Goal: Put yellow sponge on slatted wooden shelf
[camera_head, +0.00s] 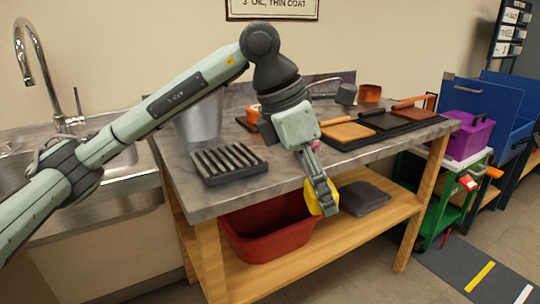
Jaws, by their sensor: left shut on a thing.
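The yellow sponge (312,199) is between the fingers of my left gripper (326,200), which points down in front of the bench's front edge. The gripper is shut on the sponge and hides part of it. The wooden shelf (290,279) is the low board under the bench; slats are hard to make out at this size. The sponge appears in front of or above this shelf, between the red tub and the dark folded cloth; I cannot tell its exact height over the board. My right gripper is not in view.
A red tub (268,232) and a dark folded cloth (363,197) lie on the low shelf. The grey bench top (290,176) holds a black ribbed rack (228,162), a metal bucket (199,122) and tools on a dark mat. Bare shelf shows in front of the cloth.

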